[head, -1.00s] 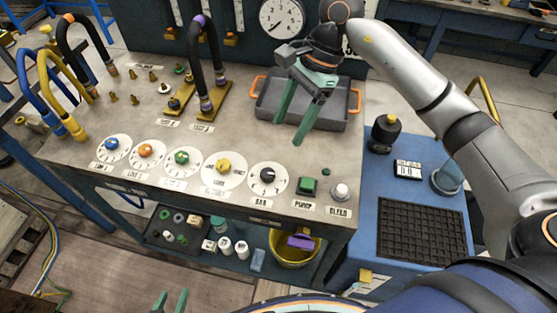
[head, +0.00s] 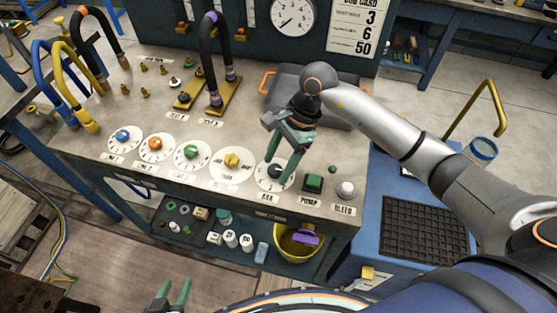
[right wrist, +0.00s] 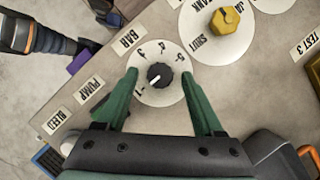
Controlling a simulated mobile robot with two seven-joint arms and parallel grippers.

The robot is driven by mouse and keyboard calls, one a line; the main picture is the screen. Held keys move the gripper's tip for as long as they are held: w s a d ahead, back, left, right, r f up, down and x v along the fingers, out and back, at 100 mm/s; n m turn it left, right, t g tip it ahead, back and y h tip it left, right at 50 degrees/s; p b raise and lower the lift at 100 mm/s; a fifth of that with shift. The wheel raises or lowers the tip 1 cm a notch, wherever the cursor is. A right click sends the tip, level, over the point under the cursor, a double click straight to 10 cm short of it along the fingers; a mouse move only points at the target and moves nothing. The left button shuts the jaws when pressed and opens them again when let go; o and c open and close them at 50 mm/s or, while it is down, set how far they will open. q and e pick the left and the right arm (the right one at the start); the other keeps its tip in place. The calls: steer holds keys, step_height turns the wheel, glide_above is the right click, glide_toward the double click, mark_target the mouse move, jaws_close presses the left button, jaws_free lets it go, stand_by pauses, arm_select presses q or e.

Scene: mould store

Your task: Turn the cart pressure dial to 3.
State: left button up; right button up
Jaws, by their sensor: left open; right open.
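The dial marked BAR has a round white scale (head: 262,183) and a black knob; it is at the front right of the cart top (head: 330,152). In the right wrist view the black knob (right wrist: 159,75) shows a white pointer line aimed lower left, towards the 1. The figure 3 seems to be at the scale's upper left. My right gripper (head: 279,170) is open above the dial, its green fingers on either side of the knob and apart from it; it also shows in the right wrist view (right wrist: 166,85). My left gripper (head: 174,292) is open and empty at the bottom edge.
A yellow valve knob (head: 231,160) is left of the dial. A green PUMP button (head: 313,183) and a white BLEED button (head: 346,189) are right of it. A grey tray (head: 345,112) lies behind my right gripper. A job card (head: 357,30) shows 3, 6 and 50.

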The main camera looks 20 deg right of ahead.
jaws_close()
stand_by(0.5)
